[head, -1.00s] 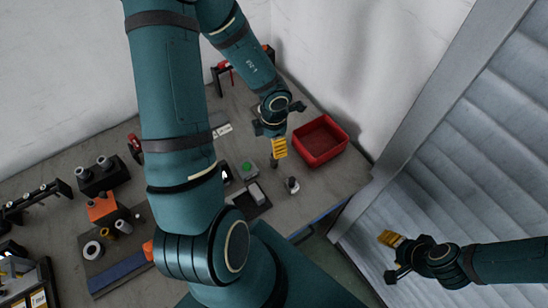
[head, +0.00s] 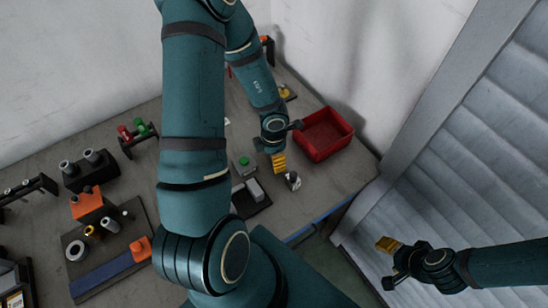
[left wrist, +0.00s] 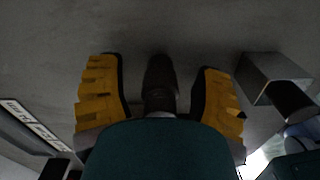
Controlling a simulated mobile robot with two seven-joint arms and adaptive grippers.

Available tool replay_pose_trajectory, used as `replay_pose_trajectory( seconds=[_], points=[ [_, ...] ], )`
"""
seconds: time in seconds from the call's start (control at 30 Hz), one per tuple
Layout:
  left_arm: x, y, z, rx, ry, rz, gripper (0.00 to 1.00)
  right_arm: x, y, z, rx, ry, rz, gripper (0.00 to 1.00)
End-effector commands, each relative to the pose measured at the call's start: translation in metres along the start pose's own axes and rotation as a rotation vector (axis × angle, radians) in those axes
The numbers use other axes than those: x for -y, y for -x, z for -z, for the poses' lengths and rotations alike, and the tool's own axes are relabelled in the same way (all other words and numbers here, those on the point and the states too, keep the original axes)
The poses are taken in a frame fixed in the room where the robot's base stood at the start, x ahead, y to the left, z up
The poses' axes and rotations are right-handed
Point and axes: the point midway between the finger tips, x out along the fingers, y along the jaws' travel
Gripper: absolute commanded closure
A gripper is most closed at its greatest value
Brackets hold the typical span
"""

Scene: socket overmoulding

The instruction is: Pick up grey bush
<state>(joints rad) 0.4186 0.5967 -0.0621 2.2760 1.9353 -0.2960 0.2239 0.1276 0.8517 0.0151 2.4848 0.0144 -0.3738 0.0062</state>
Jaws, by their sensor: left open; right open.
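A dark grey cylindrical part, which looks like the grey bush (left wrist: 160,82), stands between the two yellow fingers of my left gripper in the left wrist view. The fingers are apart, with a gap on each side of it. In the head view my left gripper (head: 279,164) is over the front part of the bench, and the grey part is hidden beneath it. My right gripper (head: 388,245) is open and empty, off the bench to the right.
A metal piece with a square opening (left wrist: 268,78) stands close right of the left fingers; it shows in the head view (head: 293,181). A red bin (head: 322,136) is just behind right. A green-button box (head: 243,163) and dark tray (head: 252,197) are left. Fixtures fill the bench's left.

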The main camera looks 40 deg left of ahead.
Motion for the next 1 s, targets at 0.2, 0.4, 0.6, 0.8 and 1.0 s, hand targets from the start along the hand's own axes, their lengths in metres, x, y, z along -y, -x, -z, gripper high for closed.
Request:
replay_pose_trajectory(
  seconds=[0.2,0.4,0.6,0.8,1.0],
  points=[
    [0.0,-0.001,0.0,0.0,0.0,-0.001,0.34,0.0,0.0,-0.001,0.002,0.001,0.0,0.44],
    [0.0,-0.001,0.0,0.0,0.0,-0.001,0.92,0.0,0.0,-0.001,0.001,0.002,0.001,0.44],
    [0.0,-0.001,0.0,0.0,0.0,-0.001,1.0,0.0,0.0,-0.001,0.001,0.001,0.001,0.44],
    [0.0,0.003,0.0,0.001,0.0,-0.001,1.0,0.001,0.002,0.0,0.0,0.001,0.001,0.44],
    [-0.001,0.032,0.0,0.001,0.002,-0.002,1.0,0.008,0.02,0.006,-0.01,-0.002,0.001,0.44]
  ],
)
